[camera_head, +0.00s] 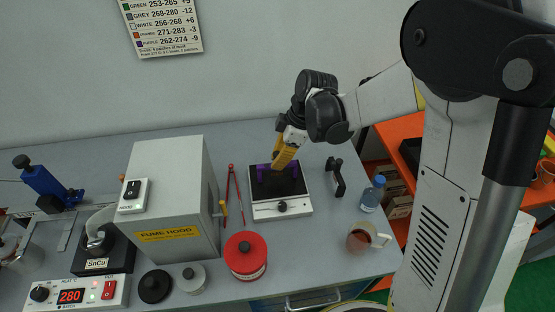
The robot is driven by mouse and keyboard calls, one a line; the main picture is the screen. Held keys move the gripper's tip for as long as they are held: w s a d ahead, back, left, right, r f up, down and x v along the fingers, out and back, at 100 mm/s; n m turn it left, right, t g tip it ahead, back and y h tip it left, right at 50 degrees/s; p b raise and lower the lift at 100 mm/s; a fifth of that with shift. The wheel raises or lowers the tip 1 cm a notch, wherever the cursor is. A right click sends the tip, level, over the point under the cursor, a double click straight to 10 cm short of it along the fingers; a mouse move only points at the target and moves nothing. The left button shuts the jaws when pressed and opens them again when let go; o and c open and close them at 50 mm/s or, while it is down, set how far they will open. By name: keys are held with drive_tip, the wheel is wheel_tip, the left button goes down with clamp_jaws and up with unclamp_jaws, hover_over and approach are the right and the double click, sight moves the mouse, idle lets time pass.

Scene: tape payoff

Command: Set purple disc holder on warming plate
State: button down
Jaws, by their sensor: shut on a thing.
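The warming plate (280,208) stands on the bench, a white box with a black top and a dark knob on its front. The purple disc holder (265,172) is at the rear part of the black top, as seen in the head view. My gripper (281,164) reaches down from above with yellow fingers and is shut on the holder. The fingers hide part of the holder. I cannot tell whether the holder touches the plate or hangs just above it.
A grey fume hood (173,195) and red tweezers-like tool (236,192) stand left of the plate. A red canister (246,256) is in front-left. A black stand (335,177), a blue bottle (372,194) and a mug (366,238) are to the right.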

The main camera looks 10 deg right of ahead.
drive_tip(key=shift+f, duration=0.3)
drive_tip(key=c, duration=0.9)
unclamp_jaws()
drive_tip(key=shift+r+p, duration=2.2)
drive_tip(key=shift+r, duration=1.35)
